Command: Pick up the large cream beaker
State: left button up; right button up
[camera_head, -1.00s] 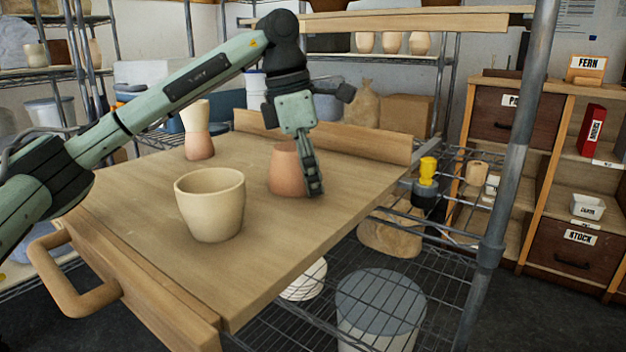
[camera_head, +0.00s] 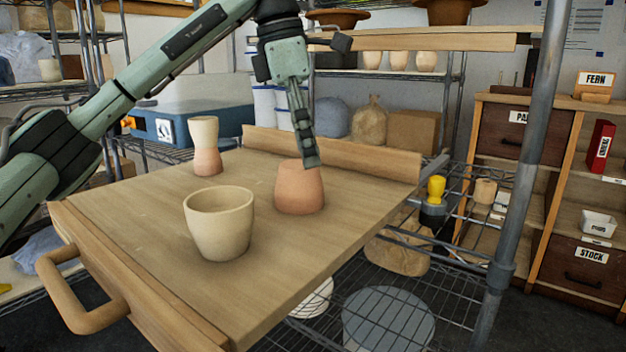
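The large cream beaker (camera_head: 220,226) stands upright and empty near the front of the wooden board (camera_head: 165,262). A terracotta pot (camera_head: 299,190) stands behind it to the right. My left gripper (camera_head: 310,160) is over the terracotta pot, pointing down, its fingers overlapping the pot's rim in the picture. I see the fingers edge-on, so I cannot tell whether they are open or shut, or touch the pot. The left gripper is apart from the cream beaker. My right gripper is not in view.
A cream-and-terracotta vessel (camera_head: 205,146) stands at the back left of the board. A raised wooden ledge (camera_head: 340,157) runs along the back. A metal post (camera_head: 518,170) rises at the right. Board space around the cream beaker is clear.

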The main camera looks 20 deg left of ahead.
aim_at(220, 219)
jog(key=k+l, duration=0.2)
jog(key=k, duration=0.3)
jog(key=k+l, duration=0.25)
jog(key=k, duration=0.2)
